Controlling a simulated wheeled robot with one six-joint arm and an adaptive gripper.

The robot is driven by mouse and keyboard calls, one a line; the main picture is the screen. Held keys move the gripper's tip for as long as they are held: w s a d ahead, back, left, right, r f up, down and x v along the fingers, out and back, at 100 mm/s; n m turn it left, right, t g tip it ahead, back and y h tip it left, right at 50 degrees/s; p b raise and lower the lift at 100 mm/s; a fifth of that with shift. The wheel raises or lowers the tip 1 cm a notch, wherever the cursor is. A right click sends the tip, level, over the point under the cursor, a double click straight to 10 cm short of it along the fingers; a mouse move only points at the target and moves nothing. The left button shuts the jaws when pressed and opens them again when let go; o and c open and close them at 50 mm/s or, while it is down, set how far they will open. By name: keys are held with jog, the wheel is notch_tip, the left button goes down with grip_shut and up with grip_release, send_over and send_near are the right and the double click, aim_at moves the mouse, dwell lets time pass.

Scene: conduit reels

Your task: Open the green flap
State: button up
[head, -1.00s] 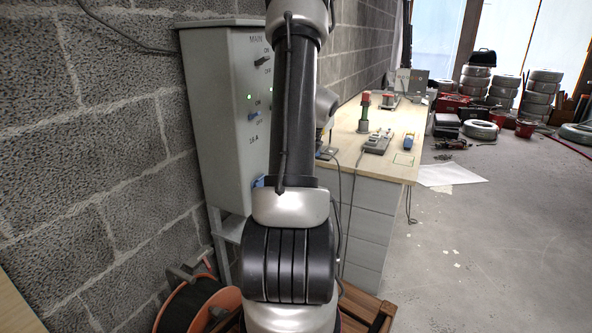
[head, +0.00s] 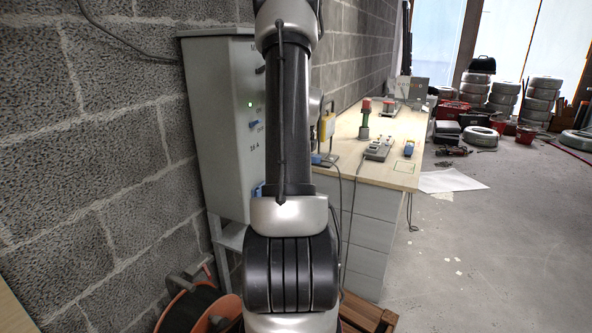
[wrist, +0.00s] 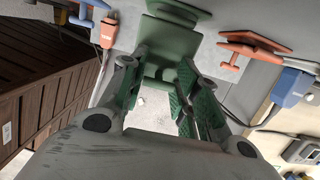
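The green flap (wrist: 166,62) shows at the top middle of the wrist view, below a wider green housing (wrist: 180,10). My gripper (wrist: 158,80) is open, with one finger on either side of the flap's lower part. The fingers have green pads, and grey floor shows between them. I cannot tell whether either finger touches the flap. In the head view my arm hides the flap and the gripper, close to the grey cabinet (head: 217,125).
A wooden crate (wrist: 45,100) is at the left. In the head view, a workbench (head: 400,155) stands right of my arm, and an orange reel (head: 222,308) below the cabinet.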

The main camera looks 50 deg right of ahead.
jog(key=shift+o, duration=1.1)
